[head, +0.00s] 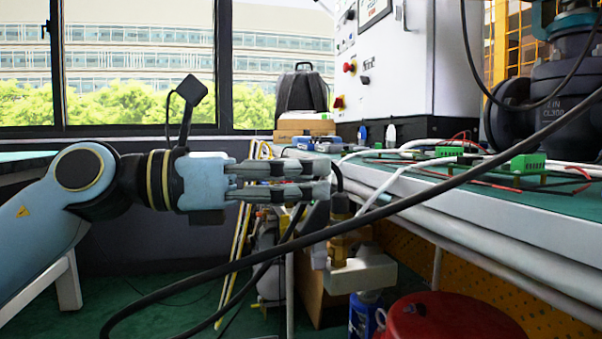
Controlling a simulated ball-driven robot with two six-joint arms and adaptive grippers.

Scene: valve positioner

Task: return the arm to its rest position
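My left arm comes in from the left. Its gripper (322,180) points right, level with the bench's left end. Its grey fingers lie one above the other with a narrow gap between them. I see nothing held between them, though the tips overlap dark parts behind. A small black camera on a stalk stands up from the wrist. My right gripper is not in this view.
A green-topped bench (560,186) with wires and green terminal blocks (527,163) runs along the right. A black cable crosses the foreground. A red drum (450,318) stands low at the right. A backpack (302,92) sits at the back. Space above the arm is clear.

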